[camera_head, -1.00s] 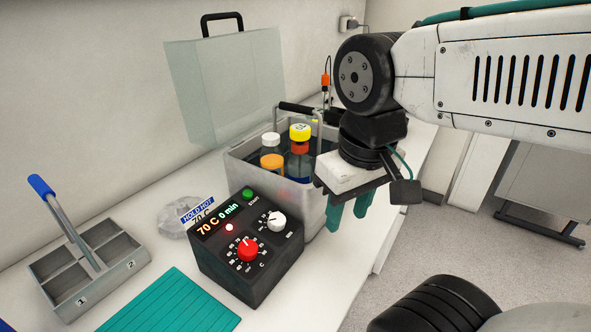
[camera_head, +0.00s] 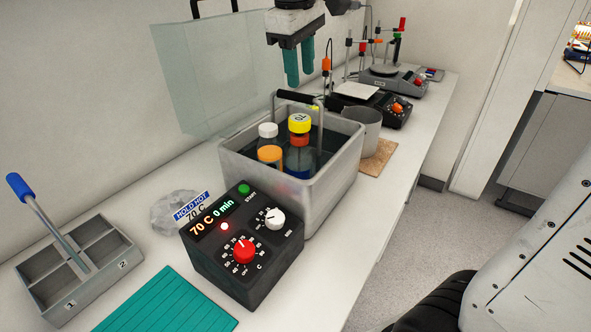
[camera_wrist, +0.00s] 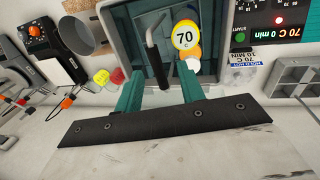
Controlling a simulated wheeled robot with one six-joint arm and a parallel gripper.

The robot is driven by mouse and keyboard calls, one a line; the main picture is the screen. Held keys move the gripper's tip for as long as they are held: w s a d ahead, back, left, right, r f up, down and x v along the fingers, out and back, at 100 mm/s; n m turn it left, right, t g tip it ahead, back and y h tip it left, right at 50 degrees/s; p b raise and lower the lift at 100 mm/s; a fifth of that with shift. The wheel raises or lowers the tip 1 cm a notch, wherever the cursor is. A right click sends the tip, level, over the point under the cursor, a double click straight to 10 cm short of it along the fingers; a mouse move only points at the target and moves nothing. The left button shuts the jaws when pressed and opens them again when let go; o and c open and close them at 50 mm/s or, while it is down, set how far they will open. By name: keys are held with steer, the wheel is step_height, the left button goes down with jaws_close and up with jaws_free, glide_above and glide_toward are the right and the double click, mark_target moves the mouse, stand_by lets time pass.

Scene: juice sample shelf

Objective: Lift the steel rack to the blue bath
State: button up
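A steel rack with a black handle (camera_head: 297,98) stands in a grey water bath (camera_head: 335,172). It holds bottles with white (camera_head: 268,130) and yellow (camera_head: 300,122) caps. The yellow cap reads 70 in the wrist view (camera_wrist: 185,36). My gripper (camera_head: 299,78) is open and empty above the rack, its teal fingers pointing down. In the wrist view, the black handle (camera_wrist: 157,55) shows between the fingers, below them. The controller (camera_head: 243,245) at the bath's front shows 70 C and 0 min. I cannot make out a blue bath.
A grey divided caddy (camera_head: 75,270) with a blue-ended handle stands at the left. A teal mat (camera_head: 165,305) lies in front. A clear panel (camera_head: 205,75) stands behind the bath. A grey beaker (camera_head: 362,128), a hotplate (camera_head: 395,108) and a balance stand to the right.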

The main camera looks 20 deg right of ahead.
mark_target(295, 93)
steer(key=w+f, duration=0.1)
steer(key=f, duration=0.1)
steer(key=w+f, duration=0.1)
steer(key=f, duration=0.2)
steer(key=w+f, duration=0.1)
steer(key=f, duration=0.1)
steer(key=shift+d+f, duration=0.15)
steer(key=shift+d, duration=0.05)
jaws_close()
